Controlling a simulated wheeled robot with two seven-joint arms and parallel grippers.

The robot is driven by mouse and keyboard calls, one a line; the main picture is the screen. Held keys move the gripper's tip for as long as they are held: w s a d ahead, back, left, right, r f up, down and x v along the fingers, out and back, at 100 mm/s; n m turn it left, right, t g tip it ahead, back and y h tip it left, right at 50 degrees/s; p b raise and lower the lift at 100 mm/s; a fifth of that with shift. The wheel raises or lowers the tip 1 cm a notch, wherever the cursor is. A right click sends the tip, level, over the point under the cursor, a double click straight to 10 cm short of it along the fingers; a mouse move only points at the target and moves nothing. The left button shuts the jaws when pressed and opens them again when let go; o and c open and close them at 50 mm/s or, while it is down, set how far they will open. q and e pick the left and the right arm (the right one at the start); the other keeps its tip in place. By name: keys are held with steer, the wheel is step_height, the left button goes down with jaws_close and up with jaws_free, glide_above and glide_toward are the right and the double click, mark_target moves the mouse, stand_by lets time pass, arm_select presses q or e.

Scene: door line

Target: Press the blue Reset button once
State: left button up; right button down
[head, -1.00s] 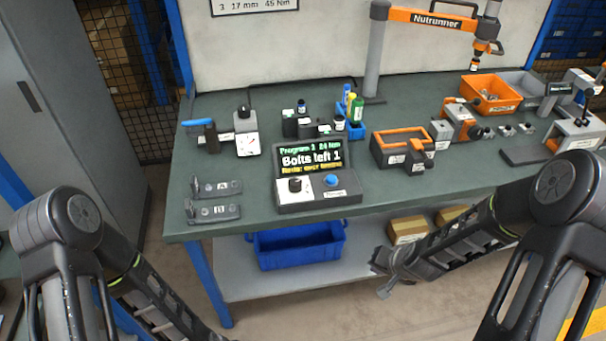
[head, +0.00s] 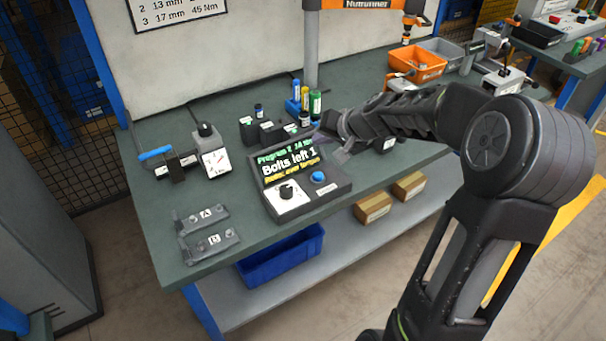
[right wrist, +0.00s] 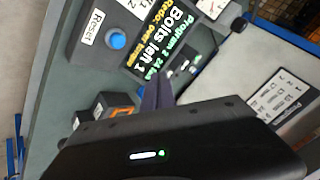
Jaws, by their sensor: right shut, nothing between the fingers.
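The blue Reset button (head: 318,177) sits on the right of the front panel of a dark control box (head: 330,188) on the green bench. In the right wrist view the blue button (right wrist: 117,40) shows beside a label reading Reset. The box's screen (head: 287,163) reads "Bolts left 1", and a black knob (head: 286,191) is left of the button. My right gripper (head: 322,138) is shut and empty, above the bench just behind and right of the screen, apart from the button. In the right wrist view its fingers (right wrist: 158,90) point toward the screen. My left gripper is out of view.
Fixtures marked A and B (head: 205,217) lie at the bench's left front. A gauge (head: 215,162) stands behind them. Marker bottles (head: 315,103) stand close to my right gripper. An orange bin (head: 416,65) is at the back right. A blue crate (head: 282,256) is on the lower shelf.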

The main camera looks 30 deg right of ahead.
steer(key=shift+s+d, duration=0.1)
steer(key=shift+f, duration=0.1)
steer(key=shift+f, duration=0.1)
steer(key=b, duration=0.6)
glide_above(320, 176)
step_height(320, 176, down, 8)
steer(key=shift+r, duration=0.2)
steer(key=shift+f+b, duration=0.5)
steer(key=shift+b, duration=0.25)
steer(key=shift+f, duration=0.1)
stand_by(1.0)
steer(key=shift+f+b, duration=0.3)
steer(key=shift+b, duration=0.3)
